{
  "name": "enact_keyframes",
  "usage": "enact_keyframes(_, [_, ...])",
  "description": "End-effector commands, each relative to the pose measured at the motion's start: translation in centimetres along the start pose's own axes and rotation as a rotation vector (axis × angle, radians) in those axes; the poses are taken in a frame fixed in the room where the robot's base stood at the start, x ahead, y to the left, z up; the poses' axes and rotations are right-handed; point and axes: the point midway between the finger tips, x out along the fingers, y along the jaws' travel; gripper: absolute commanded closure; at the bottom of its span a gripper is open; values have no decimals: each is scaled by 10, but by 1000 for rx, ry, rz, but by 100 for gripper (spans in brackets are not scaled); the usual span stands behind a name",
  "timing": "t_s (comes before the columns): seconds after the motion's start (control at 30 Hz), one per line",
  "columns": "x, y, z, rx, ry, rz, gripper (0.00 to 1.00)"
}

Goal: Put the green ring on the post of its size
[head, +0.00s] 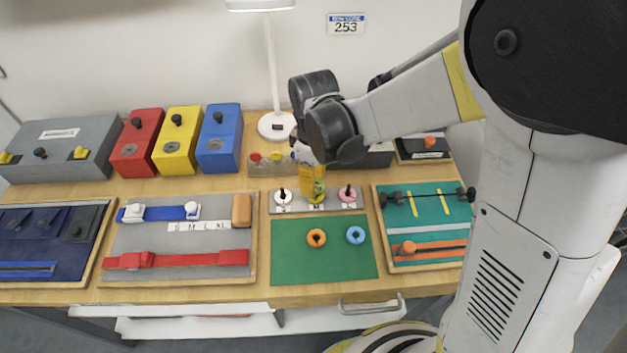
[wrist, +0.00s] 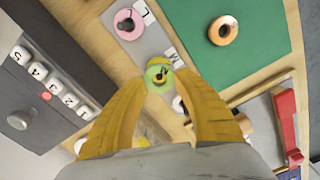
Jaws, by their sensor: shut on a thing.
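My gripper (head: 314,190), with yellow fingers, is shut on the green ring (head: 318,187) over the middle of the grey post strip (head: 299,208). In the wrist view the green ring (wrist: 151,70) sits between the fingertips. Something dark shows in its hole; I cannot tell whether the ring is around the middle post or just above it. A white ring (head: 277,197) is on the left post and a pink ring (head: 344,196) on the right post. The pink ring also shows in the wrist view (wrist: 120,27). The middle post is mostly hidden by my gripper.
An orange ring (head: 309,238) and a blue ring (head: 349,236) lie on the green mat (head: 325,267) in front of the strip. Boxes, including a blue one (head: 219,140), and a lamp (head: 275,75) stand behind. A teal board (head: 425,225) is on the right.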

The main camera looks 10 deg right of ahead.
Motion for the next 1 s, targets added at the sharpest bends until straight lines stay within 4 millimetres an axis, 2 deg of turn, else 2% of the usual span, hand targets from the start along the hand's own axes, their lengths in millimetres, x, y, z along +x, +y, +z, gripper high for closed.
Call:
enact_keyframes(0.53, [4,0,0,0,0,0,74])
enact_keyframes(0.6, [4,0,0,0,0,0,46])
enact_keyframes(0.63, [4,0,0,0,0,0,40])
enact_keyframes(0.83, [4,0,0,0,0,0,40])
enact_keyframes(0.87, [4,0,0,0,0,0,35])
enact_keyframes(0.9, [4,0,0,0,0,0,23])
enact_keyframes(1.0, [4,0,0,0,0,0,20])
